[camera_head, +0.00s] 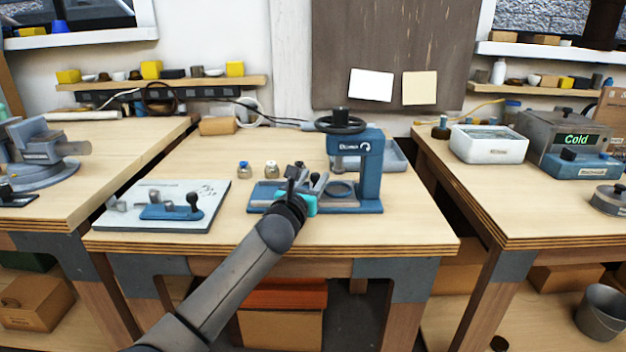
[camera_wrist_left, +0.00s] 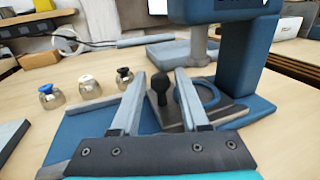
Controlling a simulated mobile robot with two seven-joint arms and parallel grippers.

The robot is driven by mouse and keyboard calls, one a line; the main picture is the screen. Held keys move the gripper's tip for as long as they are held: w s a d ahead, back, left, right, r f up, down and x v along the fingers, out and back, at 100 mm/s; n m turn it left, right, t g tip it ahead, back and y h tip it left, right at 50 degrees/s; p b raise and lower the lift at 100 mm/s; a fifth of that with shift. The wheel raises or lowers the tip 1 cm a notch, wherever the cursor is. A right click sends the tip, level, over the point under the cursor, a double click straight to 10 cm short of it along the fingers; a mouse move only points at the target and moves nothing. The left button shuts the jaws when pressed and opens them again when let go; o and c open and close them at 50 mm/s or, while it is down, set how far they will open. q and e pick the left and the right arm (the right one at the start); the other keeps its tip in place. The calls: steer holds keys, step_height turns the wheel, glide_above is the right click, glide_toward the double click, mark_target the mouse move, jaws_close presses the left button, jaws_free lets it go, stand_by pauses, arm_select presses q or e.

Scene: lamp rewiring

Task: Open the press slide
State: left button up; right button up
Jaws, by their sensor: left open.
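The blue press (camera_head: 369,170) stands on the middle bench, with a black handwheel (camera_head: 340,122) on top. Its grey slide (camera_wrist_left: 166,118) lies on the blue base and carries an upright black knob (camera_wrist_left: 160,88). A round blue ring (camera_wrist_left: 205,92) is on the base just right of the knob, under the ram. My left gripper (camera_wrist_left: 160,76) is open, its two fingers on either side of the knob in the wrist view; I cannot tell if they touch it. In the head view, the left gripper (camera_head: 303,180) is over the base's left part and partly hides the slide. My right gripper is not in view.
Small metal pieces with blue (camera_wrist_left: 46,96), white (camera_wrist_left: 88,86) and black (camera_wrist_left: 124,77) tops stand left of the press. A pale board with a blue fixture (camera_head: 172,211) lies at the bench's left. A grey-blue tray (camera_head: 395,156) is behind the press. The bench front is clear.

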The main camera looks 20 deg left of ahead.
arm_select(q)
steer(key=shift+c, duration=0.3)
jaws_close()
steer(key=shift+f, duration=0.1)
stand_by(0.9)
